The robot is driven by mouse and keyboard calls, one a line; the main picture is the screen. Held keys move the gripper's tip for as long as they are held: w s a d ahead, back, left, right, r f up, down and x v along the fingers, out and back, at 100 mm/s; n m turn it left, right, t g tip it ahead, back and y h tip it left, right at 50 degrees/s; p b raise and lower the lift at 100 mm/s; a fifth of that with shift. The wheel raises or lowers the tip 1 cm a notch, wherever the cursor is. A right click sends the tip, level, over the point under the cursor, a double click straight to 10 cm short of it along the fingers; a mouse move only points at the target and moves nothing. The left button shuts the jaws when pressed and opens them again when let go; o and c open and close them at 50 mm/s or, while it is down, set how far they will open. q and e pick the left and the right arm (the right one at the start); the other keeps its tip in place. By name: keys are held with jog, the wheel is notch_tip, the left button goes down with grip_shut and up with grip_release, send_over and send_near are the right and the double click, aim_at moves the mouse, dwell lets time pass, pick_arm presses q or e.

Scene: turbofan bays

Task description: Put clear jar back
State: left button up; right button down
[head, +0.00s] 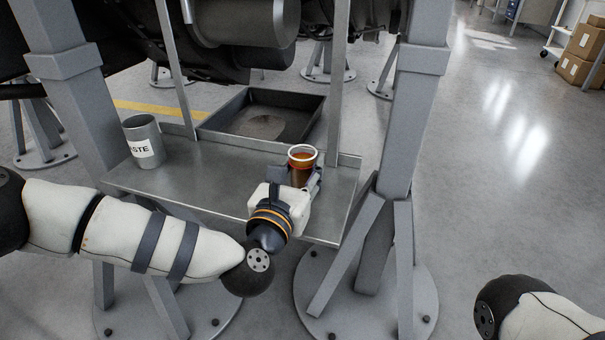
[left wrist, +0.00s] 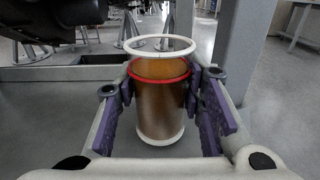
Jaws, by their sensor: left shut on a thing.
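The clear jar (head: 302,157) holds amber-brown liquid and has a white rim and a red ring. It is upright at the right end of the grey metal shelf (head: 215,180). My left gripper (head: 304,180) is around the jar and shut on it from the front. In the left wrist view the jar (left wrist: 160,105) sits between the purple finger pads, with its white base low in the picture. I cannot tell whether the base touches the shelf. My right gripper is out of view; only part of that arm shows at the lower right.
A grey cup with a partly readable label (head: 143,142) stands at the shelf's left end. A dark open tray (head: 262,117) lies behind the shelf's middle. Upright metal posts (head: 410,110) flank the shelf. The shelf between cup and jar is clear.

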pick_arm(q)
jog(key=shift+f, duration=0.6)
jog(key=o, duration=1.2)
jog(key=shift+r, duration=0.35)
jog(key=shift+p+v, duration=0.7)
jog(key=shift+v, duration=5.35)
jog(key=shift+f, duration=0.15)
